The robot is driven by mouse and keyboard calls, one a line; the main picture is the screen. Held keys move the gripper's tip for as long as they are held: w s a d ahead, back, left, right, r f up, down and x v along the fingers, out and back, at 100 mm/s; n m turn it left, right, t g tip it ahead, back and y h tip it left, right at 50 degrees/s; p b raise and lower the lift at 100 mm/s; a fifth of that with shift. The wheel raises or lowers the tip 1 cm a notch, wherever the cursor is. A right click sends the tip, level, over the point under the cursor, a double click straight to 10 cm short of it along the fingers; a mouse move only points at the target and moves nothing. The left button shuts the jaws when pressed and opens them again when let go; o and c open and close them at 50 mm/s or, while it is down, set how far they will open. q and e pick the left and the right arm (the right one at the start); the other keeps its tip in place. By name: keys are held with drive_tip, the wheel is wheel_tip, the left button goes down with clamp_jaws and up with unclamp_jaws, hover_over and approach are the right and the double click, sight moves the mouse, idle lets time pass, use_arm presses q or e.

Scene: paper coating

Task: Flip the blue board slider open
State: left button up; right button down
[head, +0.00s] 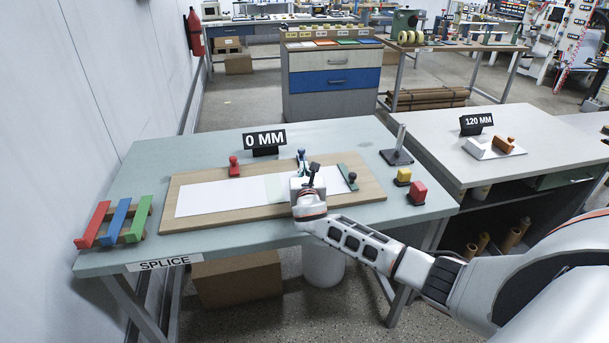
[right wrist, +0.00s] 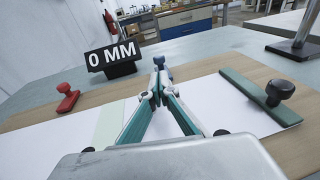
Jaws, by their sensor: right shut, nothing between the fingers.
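The wooden board (head: 185,212) lies on the table with white paper (head: 215,198) on it. The blue board slider (head: 301,154) is at the board's far edge; only its top shows behind my gripper. In the right wrist view a bit of the blue slider (right wrist: 167,73) shows just beyond the fingertips. My right gripper (head: 312,170) is shut and empty, over the middle of the board and pointing at the slider. I cannot tell whether it touches the slider. My left gripper is not in view.
A red slider (head: 234,167) is left of the blue one, and a green slider (head: 348,178) lies across the paper's right end. The 0 MM sign (head: 265,142) stands behind the board. A metal post (head: 398,147) and yellow and red blocks (head: 417,192) are at the right.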

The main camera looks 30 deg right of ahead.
drive_tip(key=v, duration=0.4)
drive_tip(key=shift+a, duration=0.1)
drive_tip(key=shift+s+a+r, duration=0.1)
drive_tip(key=shift+s+a, duration=0.05)
drive_tip(key=shift+s, duration=0.3)
